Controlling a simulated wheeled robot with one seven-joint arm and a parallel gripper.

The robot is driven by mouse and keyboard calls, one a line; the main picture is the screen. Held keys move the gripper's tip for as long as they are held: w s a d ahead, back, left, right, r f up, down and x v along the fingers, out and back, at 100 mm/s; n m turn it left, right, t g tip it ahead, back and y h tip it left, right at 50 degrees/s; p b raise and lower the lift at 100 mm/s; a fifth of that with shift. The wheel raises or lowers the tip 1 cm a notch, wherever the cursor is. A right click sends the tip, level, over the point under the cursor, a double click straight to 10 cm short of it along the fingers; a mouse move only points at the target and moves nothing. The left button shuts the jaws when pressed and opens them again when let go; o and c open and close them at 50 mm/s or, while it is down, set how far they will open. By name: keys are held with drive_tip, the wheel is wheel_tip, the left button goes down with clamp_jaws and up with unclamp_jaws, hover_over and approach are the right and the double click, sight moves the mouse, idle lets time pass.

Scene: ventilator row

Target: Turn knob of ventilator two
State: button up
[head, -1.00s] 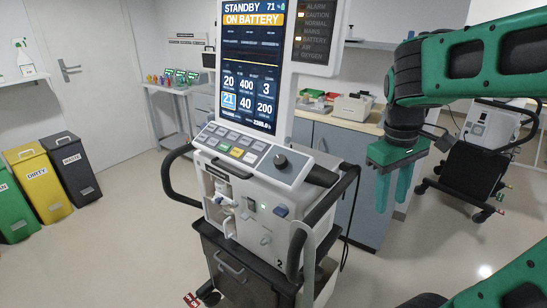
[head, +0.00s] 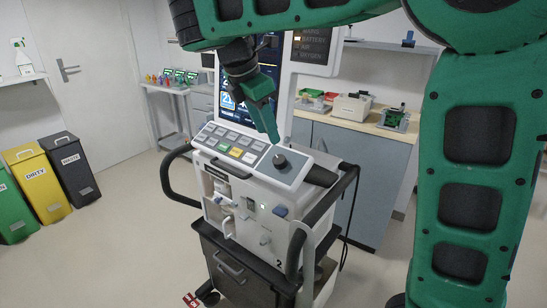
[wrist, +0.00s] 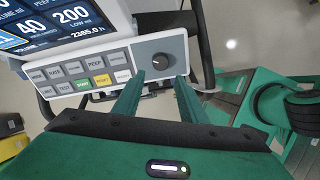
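The ventilator marked 2 (head: 279,264) stands in the middle of the head view, its screen partly hidden behind my arm. Its dark round knob (head: 280,160) sits at the right end of the sloped button panel (head: 233,148). My gripper (head: 275,138) is just above and beside the knob, fingers pointing down. In the wrist view the knob (wrist: 161,62) lies just beyond my open fingers (wrist: 160,77), centred between their tips. The fingers are apart and hold nothing; no contact with the knob shows.
Dark side handles (head: 177,180) curve out from the ventilator. A grey-blue cabinet (head: 343,175) with white and green devices on top stands behind it. Bins (head: 70,168) stand at the left.

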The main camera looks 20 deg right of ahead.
sight(278, 159)
drive_tip(key=x, duration=1)
drive_tip(key=shift+d+f, duration=0.2)
drive_tip(key=c, duration=0.8)
drive_tip(key=shift+a, duration=0.25)
drive_tip(key=shift+d, duration=0.15)
